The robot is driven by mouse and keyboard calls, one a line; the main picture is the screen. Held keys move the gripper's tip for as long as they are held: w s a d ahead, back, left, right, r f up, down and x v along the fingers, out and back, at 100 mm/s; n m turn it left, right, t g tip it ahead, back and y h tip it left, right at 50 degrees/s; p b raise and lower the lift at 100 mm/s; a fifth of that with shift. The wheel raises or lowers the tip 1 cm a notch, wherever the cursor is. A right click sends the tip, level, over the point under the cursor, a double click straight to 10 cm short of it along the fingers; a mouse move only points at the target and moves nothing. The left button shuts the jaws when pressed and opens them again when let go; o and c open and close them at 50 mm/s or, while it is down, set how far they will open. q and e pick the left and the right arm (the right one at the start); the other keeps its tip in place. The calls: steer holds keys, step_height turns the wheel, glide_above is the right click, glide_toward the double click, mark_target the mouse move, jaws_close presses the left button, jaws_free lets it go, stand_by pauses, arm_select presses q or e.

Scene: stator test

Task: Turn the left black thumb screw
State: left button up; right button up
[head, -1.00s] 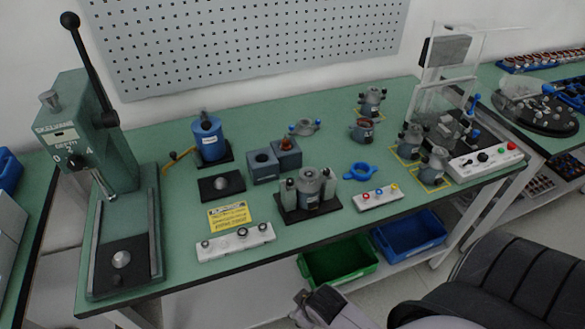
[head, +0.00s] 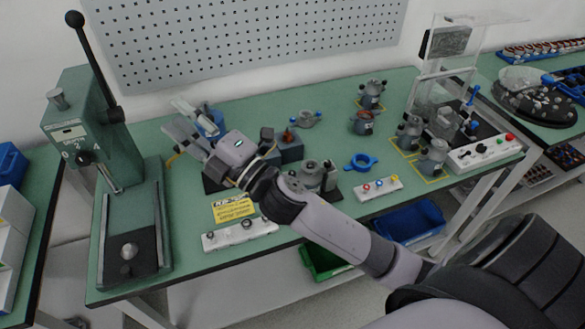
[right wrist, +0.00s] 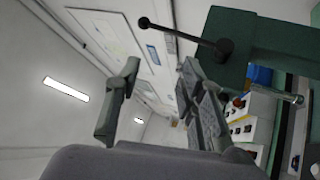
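No part is clearly marked as the left black thumb screw. Small dark knobs sit on a white strip (head: 240,235) at the bench front, and a black knob (head: 86,158) is on the green press at the left. My right gripper (head: 178,115) is open and empty above the bench, between the press and the blue cylinder (head: 207,124), which it partly covers. In the right wrist view its two fingers (right wrist: 160,68) stand apart with nothing between them. My right arm hides part of the central fixture (head: 318,174). My left gripper is out of view.
The green press (head: 75,120) with a long black lever (head: 95,62) stands left of the gripper. A perforated board (head: 240,40) rises behind.

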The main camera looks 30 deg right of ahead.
steer(key=s+a+r+n+g+y, duration=0.1)
steer(key=a+r+n+g+y, duration=0.1)
steer(key=a+n+g+y, duration=0.45)
steer(key=s+a+r+n+g+y, duration=0.15)
steer(key=n+y, duration=0.25)
steer(key=n, duration=0.5)
steer(key=n+g+h, duration=1.2)
steer(key=n+h, duration=0.3)
steer(key=h, duration=0.5)
glide_above(292, 172)
step_height(292, 172, down, 11)
step_height(292, 172, down, 17)
steer(key=p, duration=0.4)
steer(key=shift+r, duration=0.1)
jaws_close()
